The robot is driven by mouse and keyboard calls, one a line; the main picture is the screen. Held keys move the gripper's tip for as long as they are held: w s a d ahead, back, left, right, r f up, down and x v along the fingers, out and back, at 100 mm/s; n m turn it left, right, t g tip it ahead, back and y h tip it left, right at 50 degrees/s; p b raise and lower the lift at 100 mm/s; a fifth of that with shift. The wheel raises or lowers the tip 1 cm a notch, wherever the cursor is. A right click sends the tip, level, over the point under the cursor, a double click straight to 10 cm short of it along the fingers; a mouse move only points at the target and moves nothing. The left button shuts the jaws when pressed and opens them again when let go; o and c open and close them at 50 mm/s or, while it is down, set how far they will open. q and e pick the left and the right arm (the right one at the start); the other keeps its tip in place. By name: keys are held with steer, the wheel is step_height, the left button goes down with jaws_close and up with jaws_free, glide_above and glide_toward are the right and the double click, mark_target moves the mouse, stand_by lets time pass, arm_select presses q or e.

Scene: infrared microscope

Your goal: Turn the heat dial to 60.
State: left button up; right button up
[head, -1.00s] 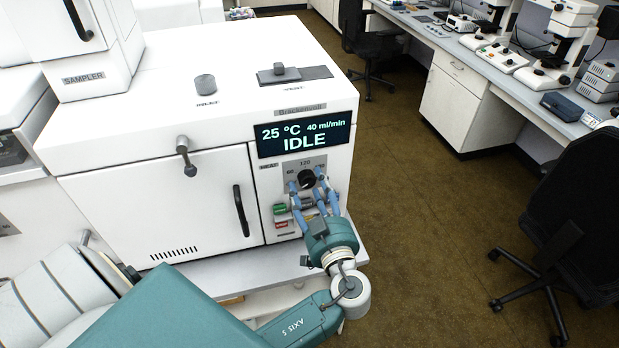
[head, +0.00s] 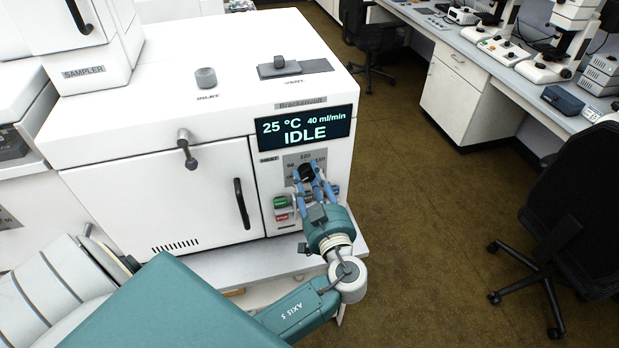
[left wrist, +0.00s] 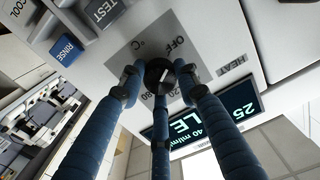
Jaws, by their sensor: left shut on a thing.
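The heat dial (head: 306,171) is a black round knob on a grey scale plate on the front of the white instrument, under its screen. My left gripper (head: 312,177) has its blue fingers shut on the dial from the front. In the left wrist view, the fingertips sit around the dial (left wrist: 159,75), and a short white mark on it points roughly toward OFF. The scale plate (left wrist: 133,54) is partly hidden by the fingers. The screen (head: 303,131) reads 25 °C, 40 ml/min, IDLE. My right gripper is not in view.
Green and red buttons (head: 281,202) lie just left of my fingers; the left wrist view shows a blue RINSE button (left wrist: 67,50) and a TEST button (left wrist: 103,10). The door handle (head: 241,207) is further left. Open floor and a black chair (head: 580,205) lie to the right.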

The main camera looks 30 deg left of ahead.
arm_select(q)
steer(key=shift+m+b, duration=0.6)
steer(key=shift+m, duration=0.4)
steer(key=m, duration=0.2)
steer(key=shift+m+b, duration=0.4)
steer(key=m, duration=0.2)
steer(key=shift+r+m, duration=0.15)
steer(key=shift+m, duration=2.05)
steer(key=o, duration=1.1)
steer(key=shift+o, duration=0.2)
steer(key=shift+w, duration=0.1)
